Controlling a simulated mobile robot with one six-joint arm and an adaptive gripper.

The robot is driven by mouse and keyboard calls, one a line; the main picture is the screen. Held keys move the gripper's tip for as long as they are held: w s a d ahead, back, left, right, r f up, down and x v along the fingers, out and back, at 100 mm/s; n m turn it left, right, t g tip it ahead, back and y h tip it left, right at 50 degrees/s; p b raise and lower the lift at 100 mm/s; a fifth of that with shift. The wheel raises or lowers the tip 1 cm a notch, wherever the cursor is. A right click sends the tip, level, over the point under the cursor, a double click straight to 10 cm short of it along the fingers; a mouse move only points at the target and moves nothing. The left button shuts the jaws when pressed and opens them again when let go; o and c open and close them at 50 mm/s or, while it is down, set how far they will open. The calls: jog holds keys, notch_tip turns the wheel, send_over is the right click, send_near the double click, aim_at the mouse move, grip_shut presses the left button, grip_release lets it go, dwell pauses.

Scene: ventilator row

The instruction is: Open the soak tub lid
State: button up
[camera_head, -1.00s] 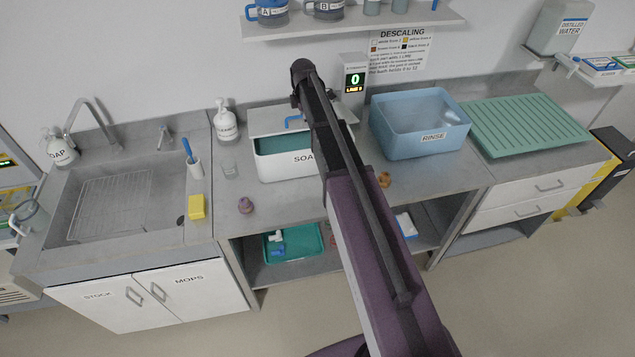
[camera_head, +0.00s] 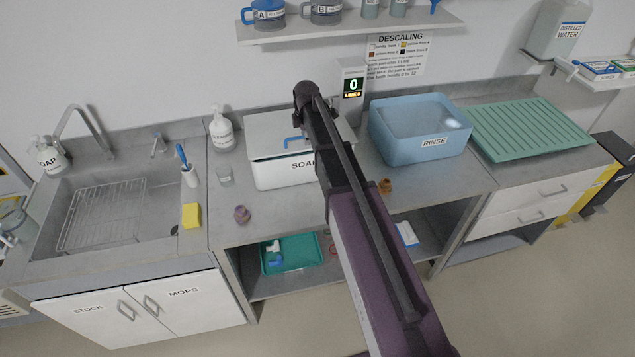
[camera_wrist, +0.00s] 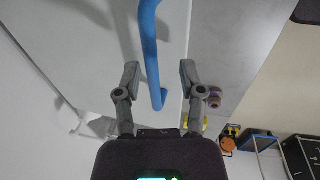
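The soak tub (camera_head: 283,175) is a white tub on the counter, its label partly hidden behind my arm. Its pale grey lid (camera_head: 268,128) lies over the top, and no teal inside shows. A blue bar handle (camera_head: 291,141) is on the lid, partly hidden by my arm. In the wrist view the blue handle (camera_wrist: 150,40) runs down between the two fingers of my gripper (camera_wrist: 160,75). The fingers are open, with a visible gap on each side of the handle. In the head view my arm hides the fingers.
A blue rinse basin (camera_head: 395,145) and green drying rack (camera_head: 540,125) stand to the right. A display box (camera_head: 351,85) stands behind. A shelf (camera_head: 380,24) hangs above.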

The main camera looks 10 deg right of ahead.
jog(key=shift+s+a+r+p, duration=0.1)
jog(key=shift+r+p, duration=0.4)
jog(key=shift+r, duration=0.1)
jog(key=shift+s+a+r+p, duration=0.1)
jog(key=shift+r+p, duration=0.35)
jog(key=shift+r, duration=0.15)
notch_tip(320, 180, up, 10)
jog(key=s+p, duration=0.2)
jog(key=p, duration=0.8)
jog(key=s+f+m+g+b, duration=0.1)
jog(key=s+f+m+b, duration=0.9)
jog(key=s+f+b, duration=0.5)
notch_tip(320, 180, down, 2)
jog(key=shift+b, duration=0.85)
jog(key=shift+s, duration=0.15)
jog(key=s+f+m+g+b, duration=0.1)
jog(key=s+f+m+b, duration=0.1)
jog(key=s+m, duration=0.6)
jog(key=s, duration=0.2)
jog(key=shift+s, duration=0.4)
jog(key=shift+w, duration=0.1)
